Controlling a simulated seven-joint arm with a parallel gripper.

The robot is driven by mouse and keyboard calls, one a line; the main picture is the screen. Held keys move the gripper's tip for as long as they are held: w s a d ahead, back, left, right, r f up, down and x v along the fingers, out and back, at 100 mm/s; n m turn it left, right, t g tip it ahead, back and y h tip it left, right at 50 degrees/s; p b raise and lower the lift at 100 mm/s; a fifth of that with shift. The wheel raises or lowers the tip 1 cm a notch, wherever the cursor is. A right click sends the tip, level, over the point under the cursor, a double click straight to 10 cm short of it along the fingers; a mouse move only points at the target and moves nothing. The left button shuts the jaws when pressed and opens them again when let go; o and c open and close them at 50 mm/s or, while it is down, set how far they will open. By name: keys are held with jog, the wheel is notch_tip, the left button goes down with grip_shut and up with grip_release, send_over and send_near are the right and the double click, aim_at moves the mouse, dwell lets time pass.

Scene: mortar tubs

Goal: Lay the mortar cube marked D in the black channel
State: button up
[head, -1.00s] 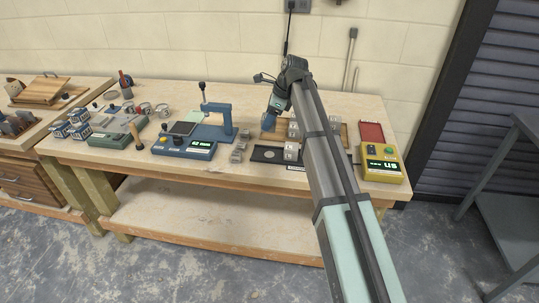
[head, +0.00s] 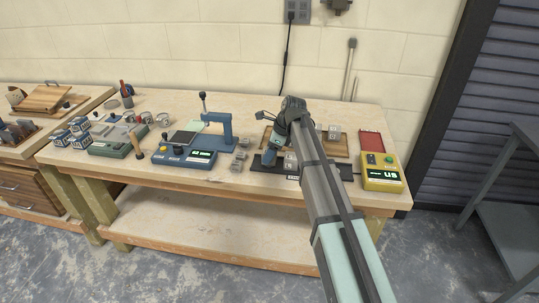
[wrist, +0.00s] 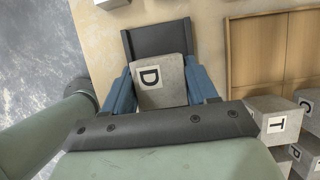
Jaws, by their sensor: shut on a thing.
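The mortar cube marked D (wrist: 163,82) is grey with a white label. In the wrist view it sits between the two blue fingers of my gripper (wrist: 160,90), which is shut on it. The black channel (wrist: 157,38) shows beyond the cube and extends past it. In the head view my gripper (head: 270,155) is low over the left part of the black channel (head: 262,168) and hides cube D. I cannot tell whether the cube touches the channel floor.
Another labelled cube (head: 290,161) stands to the right of my gripper. A wooden tray (wrist: 270,45) with cubes lies behind, and a cube marked T (wrist: 278,120) is close to my gripper. A blue press (head: 190,152) stands left, a yellow meter (head: 381,178) right.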

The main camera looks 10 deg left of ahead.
jog(key=shift+f, duration=0.5)
jog(key=o, duration=1.2)
jog(key=shift+f, duration=0.15)
jog(key=shift+o, duration=0.2)
jog(key=v, duration=1.2)
